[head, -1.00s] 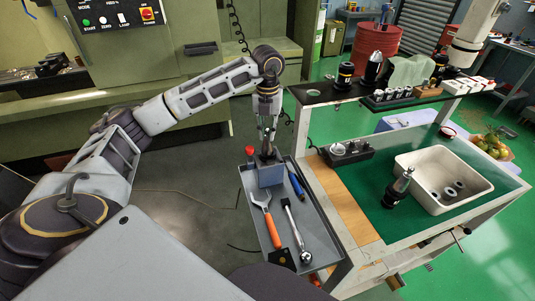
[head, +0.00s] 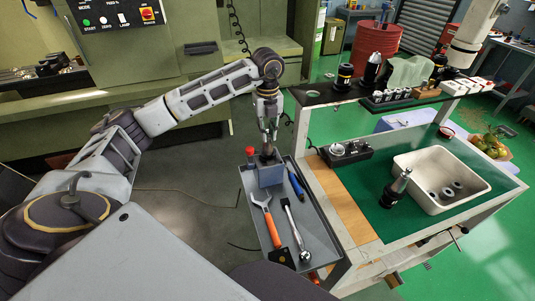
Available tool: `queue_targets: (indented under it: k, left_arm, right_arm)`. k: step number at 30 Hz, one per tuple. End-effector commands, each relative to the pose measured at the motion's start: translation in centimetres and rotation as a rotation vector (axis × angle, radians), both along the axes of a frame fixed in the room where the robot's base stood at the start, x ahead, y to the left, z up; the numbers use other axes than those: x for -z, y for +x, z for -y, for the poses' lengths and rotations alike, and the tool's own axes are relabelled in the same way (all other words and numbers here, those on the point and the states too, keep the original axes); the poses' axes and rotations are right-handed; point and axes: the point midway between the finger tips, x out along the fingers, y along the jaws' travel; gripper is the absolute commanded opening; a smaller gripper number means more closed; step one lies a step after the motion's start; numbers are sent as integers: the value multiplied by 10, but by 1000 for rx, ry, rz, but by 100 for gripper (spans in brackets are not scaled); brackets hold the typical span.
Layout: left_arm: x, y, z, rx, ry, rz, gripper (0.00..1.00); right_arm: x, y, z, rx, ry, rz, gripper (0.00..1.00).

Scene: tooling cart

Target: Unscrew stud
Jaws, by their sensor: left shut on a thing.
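My left gripper (head: 268,141) points down over a blue-grey block (head: 270,176) at the far end of the grey tray (head: 315,231). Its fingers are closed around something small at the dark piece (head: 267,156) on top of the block. This seems to be the stud, but the fingers hide it and it is too small to make out. My right gripper is not in view.
The tray holds an orange-handled wrench (head: 268,222), a silver ratchet (head: 295,232), a blue tool (head: 296,185) and a red-capped bottle (head: 251,158).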

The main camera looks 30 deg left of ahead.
Motion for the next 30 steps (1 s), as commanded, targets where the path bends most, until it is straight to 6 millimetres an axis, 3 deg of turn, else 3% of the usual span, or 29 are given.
queue_targets:
  k: [11, 30]
  left_arm:
    - [0, 0, 0, -19, 0, 0, 0]
    - [-1, 0, 0, -366, 0, 0, 0]
  right_arm:
    - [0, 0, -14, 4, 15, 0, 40]
    - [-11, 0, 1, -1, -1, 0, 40]
